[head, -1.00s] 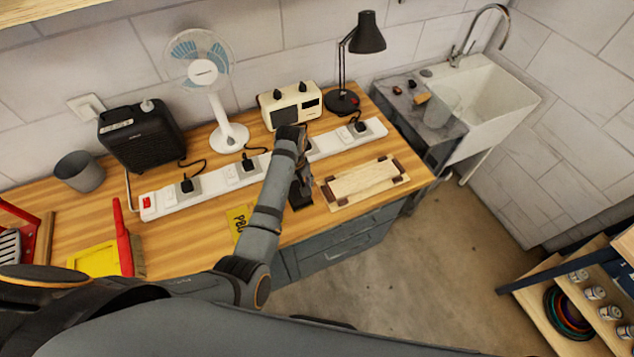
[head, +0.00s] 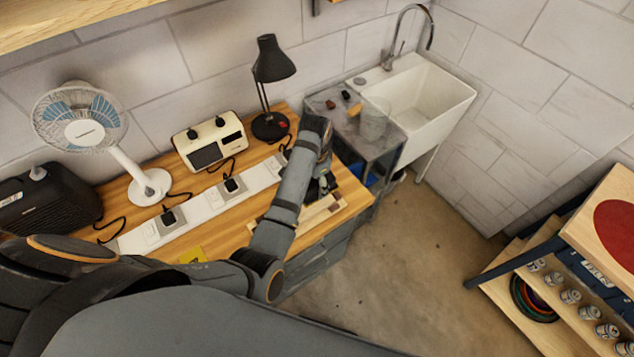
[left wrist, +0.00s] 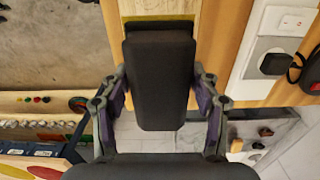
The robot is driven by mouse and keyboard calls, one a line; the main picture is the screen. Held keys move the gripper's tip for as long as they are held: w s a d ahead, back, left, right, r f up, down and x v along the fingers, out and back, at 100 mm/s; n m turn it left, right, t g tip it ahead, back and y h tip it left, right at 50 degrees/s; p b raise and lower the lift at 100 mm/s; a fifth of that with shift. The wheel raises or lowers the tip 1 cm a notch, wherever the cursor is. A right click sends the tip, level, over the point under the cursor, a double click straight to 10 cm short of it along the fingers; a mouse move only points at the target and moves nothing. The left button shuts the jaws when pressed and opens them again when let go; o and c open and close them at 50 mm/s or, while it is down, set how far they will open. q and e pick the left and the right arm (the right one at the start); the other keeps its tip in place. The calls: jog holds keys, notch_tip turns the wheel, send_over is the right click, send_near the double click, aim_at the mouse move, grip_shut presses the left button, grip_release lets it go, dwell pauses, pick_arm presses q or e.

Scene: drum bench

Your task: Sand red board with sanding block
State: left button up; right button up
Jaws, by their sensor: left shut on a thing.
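A pale wooden board (head: 318,213) with dark red-brown corner pieces lies near the right end of the bench, partly hidden by my left arm. It also shows at the top of the left wrist view (left wrist: 160,6). My left gripper (head: 324,184) is over the board. It is shut on a dark sanding block (left wrist: 160,75), with a finger on each side. A yellow edge shows at the block's far end. I cannot tell whether the block touches the board. My right gripper is not in view.
Behind the board are a white power strip (head: 203,208) with plugs, a cream radio (head: 208,142), a black lamp (head: 272,62) and a fan (head: 84,130). A sink (head: 425,95) stands beyond the bench. A shelf unit with a red disc (head: 615,235) is at right.

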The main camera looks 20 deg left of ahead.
pick_arm(q)
jog(key=shift+s+a+f, duration=0.1)
jog(key=shift+f, duration=0.45)
notch_tip(320, 180, down, 4)
jog(key=shift+r, duration=0.1)
jog(key=shift+f, duration=0.75)
jog(key=shift+f, duration=0.35)
jog(key=shift+s+a+f, duration=0.1)
jog(key=shift+s+a, duration=0.9)
jog(key=shift+s, duration=0.3)
jog(key=shift+s+a, duration=1)
jog(key=shift+s, duration=0.3)
jog(key=shift+s+a, duration=1.4)
jog(key=shift+s, duration=0.2)
